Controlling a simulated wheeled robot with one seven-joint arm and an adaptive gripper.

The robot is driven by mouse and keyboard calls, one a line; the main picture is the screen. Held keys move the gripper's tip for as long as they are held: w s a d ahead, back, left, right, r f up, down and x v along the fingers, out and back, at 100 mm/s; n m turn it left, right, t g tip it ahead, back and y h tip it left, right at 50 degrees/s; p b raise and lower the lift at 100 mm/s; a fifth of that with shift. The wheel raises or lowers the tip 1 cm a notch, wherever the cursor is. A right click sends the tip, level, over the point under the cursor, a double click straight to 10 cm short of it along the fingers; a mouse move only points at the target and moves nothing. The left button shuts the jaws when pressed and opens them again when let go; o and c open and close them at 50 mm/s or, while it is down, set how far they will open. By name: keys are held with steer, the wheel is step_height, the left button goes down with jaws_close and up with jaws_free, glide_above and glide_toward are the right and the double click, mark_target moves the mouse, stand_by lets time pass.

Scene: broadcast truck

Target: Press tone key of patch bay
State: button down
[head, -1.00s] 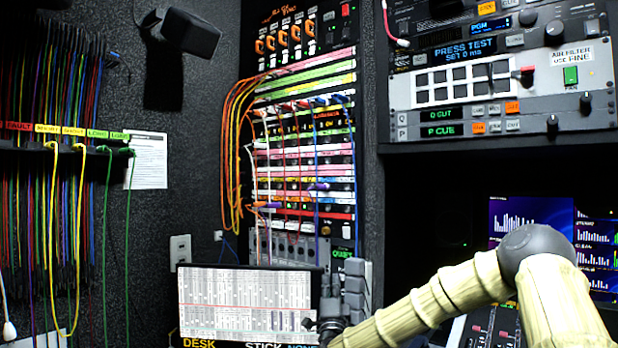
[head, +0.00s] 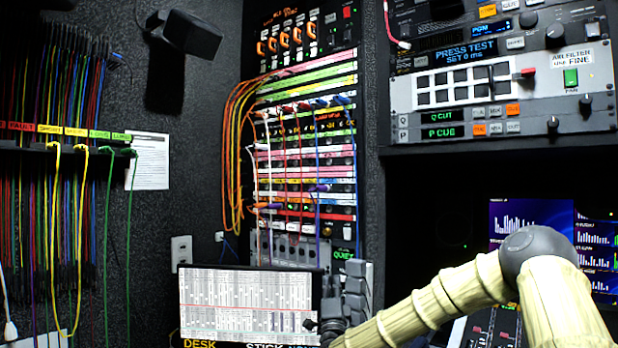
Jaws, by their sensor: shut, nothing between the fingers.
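The patch bay (head: 305,168) stands upright in the rack at the centre of the head view, with coloured label strips and rows of jacks. Orange, white, red and blue cords hang across it. A grey panel with several round holes or knobs (head: 291,250) sits at its lower end, beside a green-lettered label (head: 343,254). I cannot make out which part is the tone key. My gripper (head: 345,290) is dark grey, shut and empty, in front of the rack's lower right corner. It hides part of the rack there, and its fingertips are hard to make out.
Loose cords (head: 57,230) hang on the left wall. A rack unit with a key grid (head: 463,84) is at upper right, with monitors (head: 530,222) below. Open space lies before the patch bay.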

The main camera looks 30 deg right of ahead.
steer(key=shift+d+r+h, duration=0.4)
steer(key=shift+d+r, duration=0.3)
steer(key=shift+d, duration=0.1)
steer(key=shift+a+f+b, duration=0.15)
steer(key=shift+f+b, duration=0.05)
steer(key=shift+b, duration=0.1)
stand_by(0.6)
steer(key=shift+y, duration=0.3)
steer(key=shift+s+a+f+b, duration=0.15)
steer(key=shift+s+a+b, duration=0.15)
steer(key=shift+a, duration=0.55)
steer(key=shift+s+a+f+b, duration=0.15)
steer(key=shift+s+a, duration=0.25)
steer(key=shift+a, duration=0.45)
steer(key=shift+s+a+f+b, duration=0.1)
steer(key=shift+s+a+b, duration=0.25)
steer(key=shift+a, duration=0.5)
